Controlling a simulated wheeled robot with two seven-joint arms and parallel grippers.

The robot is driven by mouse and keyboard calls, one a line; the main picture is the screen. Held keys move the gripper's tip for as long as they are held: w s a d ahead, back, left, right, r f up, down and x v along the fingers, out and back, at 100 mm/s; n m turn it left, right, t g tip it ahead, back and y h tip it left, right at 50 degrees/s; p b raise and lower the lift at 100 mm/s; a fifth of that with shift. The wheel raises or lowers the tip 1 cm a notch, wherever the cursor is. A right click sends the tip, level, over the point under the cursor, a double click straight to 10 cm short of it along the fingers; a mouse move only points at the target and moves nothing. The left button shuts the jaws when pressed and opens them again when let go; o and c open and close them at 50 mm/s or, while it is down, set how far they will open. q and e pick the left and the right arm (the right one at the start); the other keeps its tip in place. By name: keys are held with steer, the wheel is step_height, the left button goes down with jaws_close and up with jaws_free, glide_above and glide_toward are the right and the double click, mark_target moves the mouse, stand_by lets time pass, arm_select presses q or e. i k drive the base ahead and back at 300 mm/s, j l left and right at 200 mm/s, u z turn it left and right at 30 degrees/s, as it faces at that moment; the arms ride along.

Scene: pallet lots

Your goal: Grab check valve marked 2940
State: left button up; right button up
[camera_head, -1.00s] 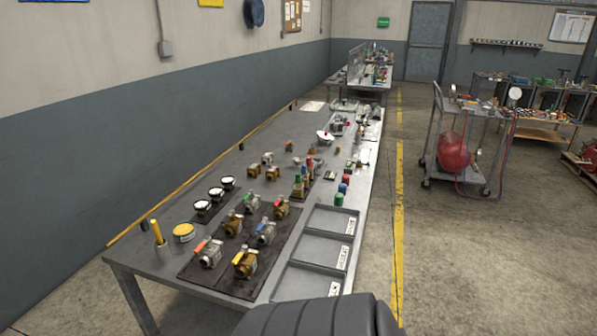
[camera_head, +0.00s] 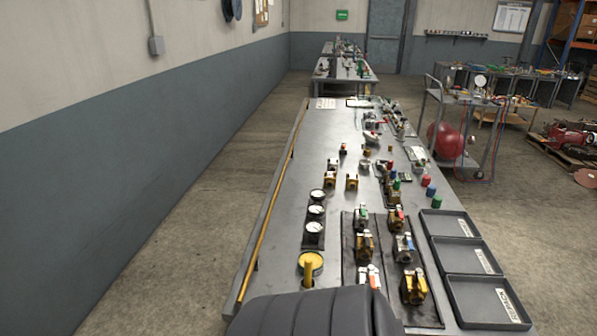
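Several valves stand in two columns on a dark mat (camera_head: 350,272) near the front of the long grey workbench (camera_head: 282,200). They include a brass valve (camera_head: 365,245), a brass one with a yellow part (camera_head: 414,286), a grey one with a blue part (camera_head: 404,248), and ones with green (camera_head: 361,217), orange-red (camera_head: 397,219) and red (camera_head: 369,277) parts. Smaller brass fittings (camera_head: 351,182) sit farther back. No marking 2940 is readable, so I cannot tell which is the check valve. Neither gripper is in view.
Three grey labelled trays (camera_head: 470,294) line the bench's right side. Three round gauges (camera_head: 316,211), a yellow round item (camera_head: 311,262) and small coloured cylinders (camera_head: 432,191) stand nearby. A cart (camera_head: 437,118) with a red tank is at right. Floor left of the bench is clear.

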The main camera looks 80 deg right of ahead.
mark_target(352, 180)
steer(key=i+z, duration=0.25)
steer(key=i, duration=0.25)
steer(key=i+j+z, duration=0.2)
steer(key=i, duration=0.3)
steer(key=i+j+z, duration=0.25)
steer(key=i, duration=0.25)
steer(key=i+l+z, duration=0.2)
steer(key=z, duration=0.2)
steer(key=i+l+z, duration=0.1)
steer(key=i+z, duration=0.2)
steer(key=z, duration=0.15)
steer(key=i+z, duration=0.25)
steer(key=z, duration=0.15)
steer(key=i+z, duration=0.25)
steer(key=z, duration=0.15)
steer(key=i+j+z, duration=0.15)
steer(key=z, duration=0.3)
steer(key=i+z, duration=0.35)
steer(key=i, duration=0.2)
steer(key=i+j+z, duration=0.25)
steer(key=i+z, duration=0.15)
steer(key=i, duration=0.15)
